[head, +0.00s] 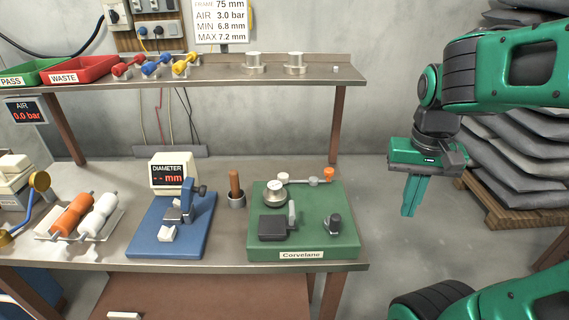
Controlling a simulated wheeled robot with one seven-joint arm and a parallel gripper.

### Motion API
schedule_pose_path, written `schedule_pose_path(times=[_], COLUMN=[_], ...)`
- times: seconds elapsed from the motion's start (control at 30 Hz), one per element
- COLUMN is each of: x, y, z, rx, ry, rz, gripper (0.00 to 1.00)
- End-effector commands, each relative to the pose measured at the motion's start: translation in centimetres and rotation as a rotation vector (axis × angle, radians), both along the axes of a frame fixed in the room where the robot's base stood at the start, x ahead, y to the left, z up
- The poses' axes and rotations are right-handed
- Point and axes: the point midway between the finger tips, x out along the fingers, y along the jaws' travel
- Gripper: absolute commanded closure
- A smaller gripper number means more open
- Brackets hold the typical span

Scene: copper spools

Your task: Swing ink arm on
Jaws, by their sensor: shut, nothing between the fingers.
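The green Corvelane device (340,230) stands at the right end of the workbench. A pale thin arm (298,181) lies along its back, with an orange knob (328,173) at its right end; it looks like the ink arm. A round silver part (275,193) sits by the arm's left end. In front are a dark block (272,227) with an upright grey lever (291,214) and a small black knob (333,224). My gripper (409,212) is shut and empty, pointing down, right of the bench and apart from the device.
A wooden-handled tool (235,186) stands in a cup left of the device. A blue diameter gauge (180,236) stands further left. A metal shelf (215,79) overhangs the bench's back. Stacked grey sacks (515,160) lie on a pallet at right. Floor between bench and sacks looks clear.

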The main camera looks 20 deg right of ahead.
Motion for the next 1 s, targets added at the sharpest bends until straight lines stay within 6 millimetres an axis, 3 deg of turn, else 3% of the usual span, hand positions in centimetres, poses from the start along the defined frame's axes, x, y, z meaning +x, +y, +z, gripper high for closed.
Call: schedule_pose_path(times=[0.03,0.2,0.3,0.43,0.6,0.7,1.0], x=[2.4,10.1,14.2,18.0,20.5,21.1,21.3], y=[0.8,4.9,8.6,13.9,19.1,20.6,21.0], z=[0.9,3.7,5.2,6.7,7.8,8.1,8.2], rx=[-0.025,-0.094,-0.12,-0.134,-0.132,-0.13,-0.128], ry=[-0.012,-0.077,-0.127,-0.188,-0.244,-0.259,-0.267], rz=[0.009,-0.005,-0.015,-0.026,-0.039,-0.045,-0.051], gripper=[1.0,1.0,1.0,1.0,1.0,1.0,1.0])
